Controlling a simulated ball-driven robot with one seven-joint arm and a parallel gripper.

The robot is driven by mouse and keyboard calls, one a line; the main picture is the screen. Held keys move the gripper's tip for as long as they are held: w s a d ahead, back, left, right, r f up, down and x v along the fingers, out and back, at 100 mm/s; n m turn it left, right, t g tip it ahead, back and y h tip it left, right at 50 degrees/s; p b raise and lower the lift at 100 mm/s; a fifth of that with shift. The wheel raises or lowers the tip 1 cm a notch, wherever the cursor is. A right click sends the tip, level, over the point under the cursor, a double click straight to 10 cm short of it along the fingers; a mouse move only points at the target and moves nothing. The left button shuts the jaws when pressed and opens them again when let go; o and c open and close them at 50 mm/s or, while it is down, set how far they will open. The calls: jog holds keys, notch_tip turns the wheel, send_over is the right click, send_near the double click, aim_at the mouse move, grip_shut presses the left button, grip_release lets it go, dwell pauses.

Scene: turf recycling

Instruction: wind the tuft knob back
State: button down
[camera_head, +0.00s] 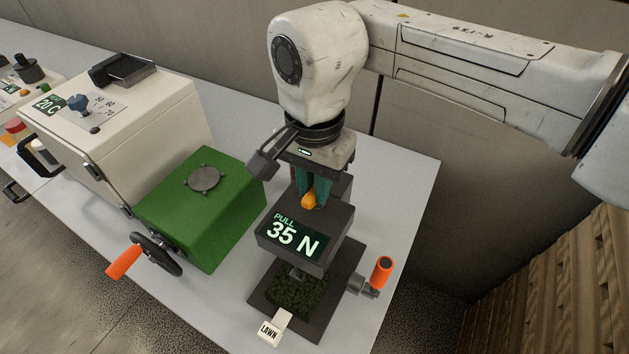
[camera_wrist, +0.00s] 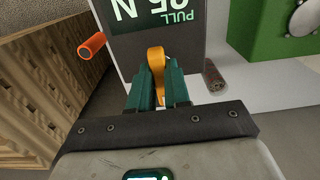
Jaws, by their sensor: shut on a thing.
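The tuft knob appears to be the orange-yellow piece (camera_head: 309,200) on top of the dark pull tester (camera_head: 325,213), whose display reads "PULL 35 N". My gripper (camera_head: 308,192) points down from above with its green fingers shut on this knob. In the wrist view the knob (camera_wrist: 156,62) stands between the two fingers (camera_wrist: 156,85), and the display shows upside down just beyond it. Below the display, a dark green turf sample (camera_head: 293,292) lies on the tester's base. A white tag reading "LAWN" (camera_head: 269,332) stands at the base's front.
An orange crank handle (camera_head: 382,271) sticks up at the tester's right side. A green box (camera_head: 205,205) with a handwheel (camera_head: 156,254) stands to the left, beside a cream machine (camera_head: 120,125). A slatted wooden stack (camera_head: 570,290) is at the right. The table (camera_head: 408,190) is clear right of the tester.

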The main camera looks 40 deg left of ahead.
jog(key=shift+r, duration=0.1)
jog(key=c, duration=1.1)
grip_release()
notch_tip(320, 180, up, 11)
jog(key=shift+f+b, duration=0.2)
jog(key=shift+b, duration=0.55)
